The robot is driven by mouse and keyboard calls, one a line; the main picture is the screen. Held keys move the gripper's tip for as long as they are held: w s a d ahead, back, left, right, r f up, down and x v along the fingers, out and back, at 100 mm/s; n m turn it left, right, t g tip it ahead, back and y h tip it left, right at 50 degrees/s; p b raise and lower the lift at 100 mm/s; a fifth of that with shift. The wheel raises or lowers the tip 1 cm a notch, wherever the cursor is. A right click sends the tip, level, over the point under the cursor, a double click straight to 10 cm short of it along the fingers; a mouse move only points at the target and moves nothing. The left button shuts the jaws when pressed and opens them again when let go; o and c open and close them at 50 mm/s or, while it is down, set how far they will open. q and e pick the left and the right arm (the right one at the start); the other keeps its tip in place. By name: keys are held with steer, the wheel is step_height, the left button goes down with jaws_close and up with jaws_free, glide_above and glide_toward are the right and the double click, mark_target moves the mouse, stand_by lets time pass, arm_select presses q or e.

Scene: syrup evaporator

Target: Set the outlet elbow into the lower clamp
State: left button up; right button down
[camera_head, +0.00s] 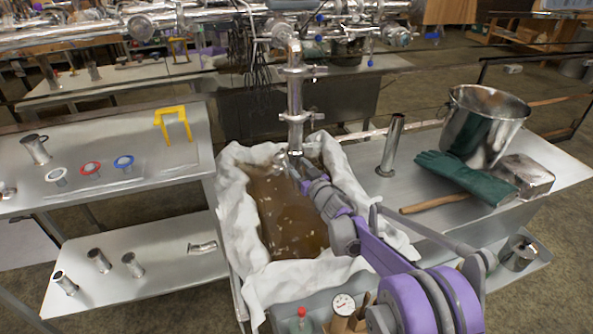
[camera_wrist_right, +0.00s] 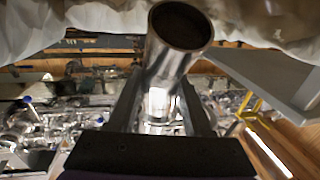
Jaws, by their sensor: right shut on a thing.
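A vertical steel pipe (camera_head: 295,95) comes down over the lined tank, with a lower clamp (camera_head: 301,117) around it. My right gripper (camera_head: 297,168) is just below the pipe's lower end, above the brown liquid. It is shut on a shiny metal tube, apparently the outlet elbow (camera_wrist_right: 170,55), whose round open end faces the wrist camera. In the head view the gripper and glare hide most of the elbow. I cannot tell whether it touches the pipe or sits in the clamp. My left gripper is not in view.
The tank has a white cloth lining (camera_head: 238,200) around brown liquid. On the right table stand a steel bucket (camera_head: 484,122), green gloves (camera_head: 465,178) and an upright tube (camera_head: 391,148). A yellow bracket (camera_head: 173,122) and coloured rings lie left. Several metal fittings rest on the lower left shelf (camera_head: 165,240).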

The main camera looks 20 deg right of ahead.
steer(key=shift+w+d, duration=0.1)
steer(key=shift+w, duration=0.3)
steer(key=shift+c, duration=0.4)
jaws_free()
